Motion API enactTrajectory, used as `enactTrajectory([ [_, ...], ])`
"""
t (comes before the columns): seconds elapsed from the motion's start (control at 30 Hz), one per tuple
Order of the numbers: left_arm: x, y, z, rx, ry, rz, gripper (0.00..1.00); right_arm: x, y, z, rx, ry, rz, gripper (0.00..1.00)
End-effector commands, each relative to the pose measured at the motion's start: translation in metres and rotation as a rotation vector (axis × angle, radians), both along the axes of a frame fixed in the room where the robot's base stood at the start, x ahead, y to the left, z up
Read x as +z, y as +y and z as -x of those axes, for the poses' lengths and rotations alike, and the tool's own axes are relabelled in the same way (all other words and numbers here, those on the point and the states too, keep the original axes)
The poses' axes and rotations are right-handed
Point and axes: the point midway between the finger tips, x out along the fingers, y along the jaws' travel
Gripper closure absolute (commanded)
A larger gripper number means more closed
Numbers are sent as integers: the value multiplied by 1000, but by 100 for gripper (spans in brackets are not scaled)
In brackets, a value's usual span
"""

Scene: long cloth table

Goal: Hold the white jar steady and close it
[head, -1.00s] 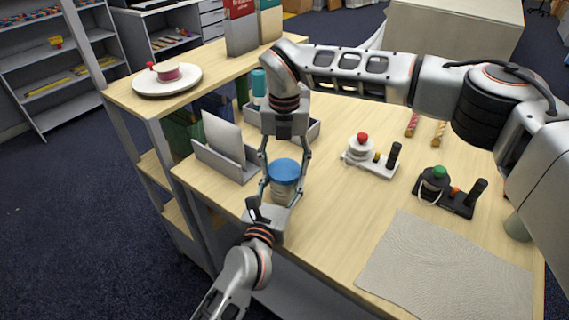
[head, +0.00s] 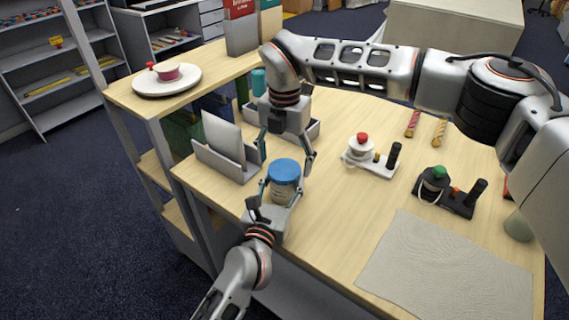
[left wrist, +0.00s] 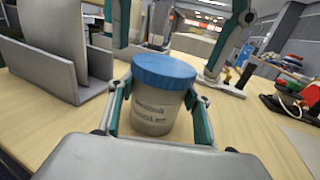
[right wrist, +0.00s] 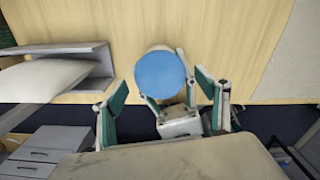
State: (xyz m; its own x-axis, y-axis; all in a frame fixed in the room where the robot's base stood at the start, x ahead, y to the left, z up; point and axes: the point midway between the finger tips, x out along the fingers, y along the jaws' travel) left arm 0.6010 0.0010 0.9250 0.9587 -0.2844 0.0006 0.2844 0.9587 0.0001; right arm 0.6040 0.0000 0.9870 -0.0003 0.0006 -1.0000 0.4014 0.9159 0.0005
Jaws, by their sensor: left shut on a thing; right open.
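The white jar (left wrist: 148,115) stands upright on the table near its front edge, with printed text on its side. A blue lid (head: 284,171) sits on its top; whether it is screwed tight I cannot tell. My left gripper (head: 274,197) is shut on the jar's body, one finger on each side, as the left wrist view shows. My right gripper (head: 286,160) is open above and behind the jar, its fingers apart and clear of the lid. In the right wrist view the blue lid (right wrist: 160,74) lies beyond and between the open fingers.
A grey holder with a white panel (head: 222,150) stands left of the jar. A white device with a red knob (head: 372,155) and a black one with a green knob (head: 448,190) stand to the right. A grey cloth (head: 445,270) covers the front right.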

Motion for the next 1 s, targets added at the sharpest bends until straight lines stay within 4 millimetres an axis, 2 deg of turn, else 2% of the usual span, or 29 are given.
enactTrajectory([
  [0.1,0,0,0,0,0,0,100,18,0,-1,-1,-3,0,26],
  [0.23,0,0,0,0,0,0,100,30,0,0,1,-2,1,26],
  [0.67,0,0,0,0,0,0,100,33,0,0,35,0,1,28],
  [0.87,0,0,0,0,0,0,100,40,0,0,263,-2,2,28],
  [1.0,0,0,0,0,0,0,100,46,0,0,510,-1,2,28],
])
